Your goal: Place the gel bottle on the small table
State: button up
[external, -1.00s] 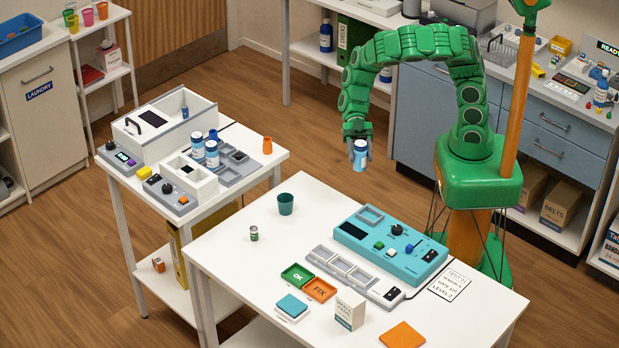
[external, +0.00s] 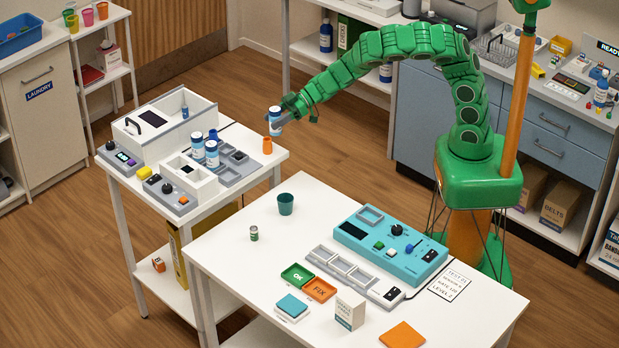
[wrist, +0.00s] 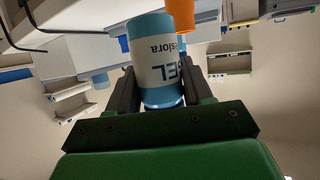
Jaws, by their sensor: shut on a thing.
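My gripper (external: 284,117) is shut on the gel bottle (external: 275,121), a white and blue bottle with a blue label. In the external view it is held upright above the right back edge of the small table (external: 246,187). In the wrist view the bottle (wrist: 157,58) sits between the two dark fingers, with "GEL" lettering facing the camera. An orange cup (external: 267,145) stands on the small table just below the bottle; whether they touch cannot be told. Two similar white and blue bottles (external: 212,154) stand on the small table further left.
The small table also bears a grey-white box (external: 193,119), grey trays (external: 233,157) and a control box (external: 166,196). The larger white table (external: 230,260) in front holds a dark green cup (external: 286,204), a small can (external: 254,233) and a teal device (external: 392,243).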

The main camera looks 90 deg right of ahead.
jog(key=w+d+m+h, duration=0.1)
jog(key=w+h, duration=0.1)
jog(key=w+d+f+m+t+h, duration=0.1)
jog(key=m, duration=0.1)
jog(key=shift+w+d+f+m+h, duration=0.1)
jog(key=shift+w+d+m+h, duration=0.2)
jog(key=shift+w+h, duration=0.1)
jog(key=shift+w+d+f+m+h, duration=0.15)
jog(key=shift+d+f+m+h, duration=0.5)
jog(key=shift+h, duration=0.25)
jog(key=shift+a+r, duration=0.1)
jog(key=shift+r, duration=0.05)
